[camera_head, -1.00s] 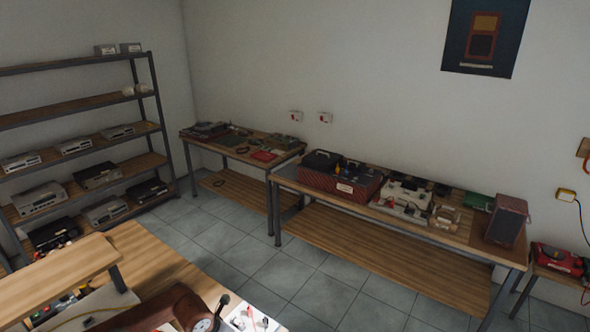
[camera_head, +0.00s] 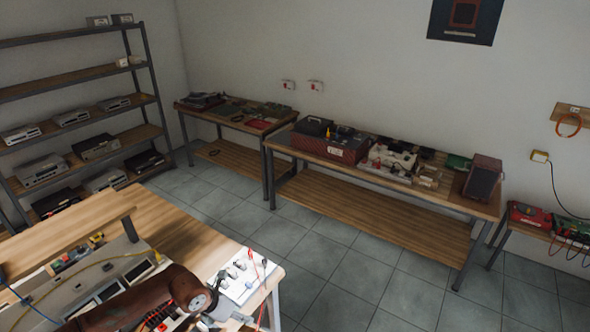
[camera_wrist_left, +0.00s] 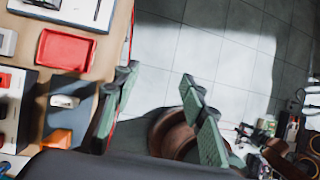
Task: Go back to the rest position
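My left gripper (camera_wrist_left: 158,88) shows in the left wrist view. Its two green-padded fingers stand apart with nothing between them, over the floor beside the workbench edge. In the head view, my reddish-brown left arm comes in at the lower left over the workbench (camera_head: 180,235). Its gripper end is small and unclear by the bench's right edge. My right gripper is not identifiable in either view.
A white board (camera_head: 242,276) with probes lies at the workbench's right edge. A red tray (camera_wrist_left: 66,48) is on the bench beside the left fingers. A long table (camera_head: 365,215) with equipment stands along the wall. Tiled floor (camera_head: 340,270) lies open between.

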